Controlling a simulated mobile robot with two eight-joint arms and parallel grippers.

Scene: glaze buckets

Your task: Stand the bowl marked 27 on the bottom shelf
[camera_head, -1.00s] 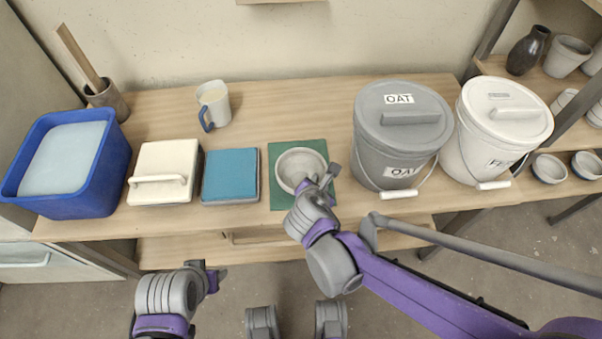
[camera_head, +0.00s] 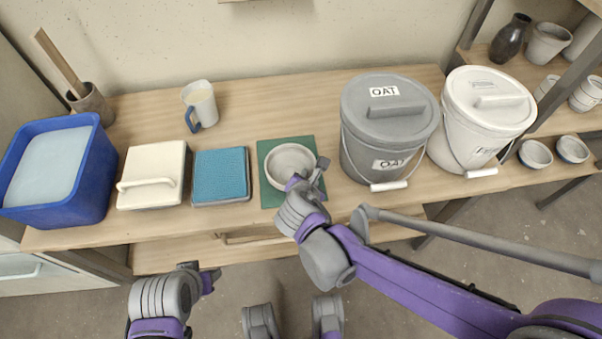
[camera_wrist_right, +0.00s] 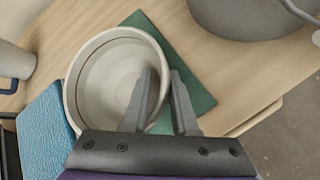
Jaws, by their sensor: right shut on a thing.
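A pale grey bowl (camera_head: 289,148) is over a green mat (camera_head: 273,200) on the table, in the head view. It also shows in the right wrist view (camera_wrist_right: 92,90), upright and empty inside. No number shows on it. My right gripper (camera_head: 306,181) is shut on the bowl's near right wall, with one finger inside and one outside, as the right wrist view shows (camera_wrist_right: 163,100). I cannot tell whether the bowl touches the mat. My left gripper (camera_head: 205,277) is low in front of the table, and its jaw opening is unclear.
Two bowls (camera_head: 535,154) stand on that board, with vessels above. A grey bucket (camera_head: 365,150) and a white bucket (camera_head: 455,140) stand right of the mat. A blue pad (camera_head: 221,175), white lidded box (camera_head: 150,165), blue tub (camera_head: 60,200) and jug (camera_head: 203,100) stand left.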

